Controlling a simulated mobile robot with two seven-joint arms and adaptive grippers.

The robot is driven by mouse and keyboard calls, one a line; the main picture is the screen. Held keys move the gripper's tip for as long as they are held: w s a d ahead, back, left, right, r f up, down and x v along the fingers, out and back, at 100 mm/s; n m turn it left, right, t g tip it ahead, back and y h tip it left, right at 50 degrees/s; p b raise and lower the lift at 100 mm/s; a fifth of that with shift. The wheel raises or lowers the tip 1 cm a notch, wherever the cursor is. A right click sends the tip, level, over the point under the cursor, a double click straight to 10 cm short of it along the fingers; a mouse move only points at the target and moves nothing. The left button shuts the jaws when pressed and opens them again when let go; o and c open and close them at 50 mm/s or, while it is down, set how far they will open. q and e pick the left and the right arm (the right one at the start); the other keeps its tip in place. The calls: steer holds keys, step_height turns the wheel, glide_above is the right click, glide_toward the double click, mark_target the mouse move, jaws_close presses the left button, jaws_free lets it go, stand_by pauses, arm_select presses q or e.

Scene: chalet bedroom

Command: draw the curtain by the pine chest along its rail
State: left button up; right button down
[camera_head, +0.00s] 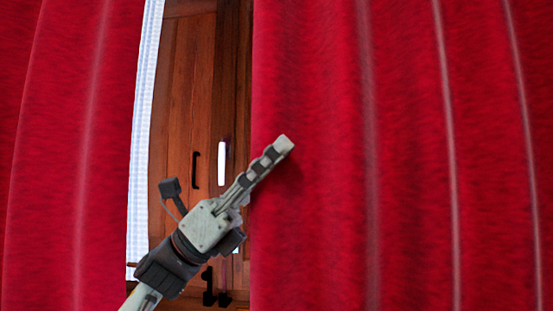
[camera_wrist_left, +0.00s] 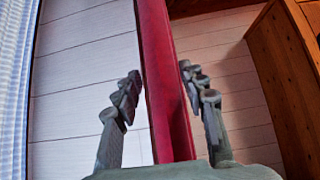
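The red curtain (camera_head: 400,150) hangs in folds over the right half of the head view. Its left edge borders a gap in the middle. My left gripper (camera_head: 285,147) reaches up from the lower left, its fingers over that edge. In the left wrist view a narrow red strip of curtain (camera_wrist_left: 165,80) runs between the two fingers of my left gripper (camera_wrist_left: 160,75). My right gripper is in neither view. The rail and the pine chest cannot be made out.
Another red curtain panel (camera_head: 60,150) hangs at the left. Beside it is a pale checked curtain (camera_head: 143,140). Brown wooden panels (camera_head: 180,90) with a dark handle (camera_head: 194,168) show in the gap. Pale boards (camera_wrist_left: 85,70) and a wooden piece (camera_wrist_left: 283,70) show in the wrist view.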

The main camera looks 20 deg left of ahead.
mark_target(276, 90)
arm_select(q)
step_height(276, 90, up, 10)
steer(key=shift+r, duration=0.1)
stand_by(0.5)
steer(key=shift+o, duration=0.7)
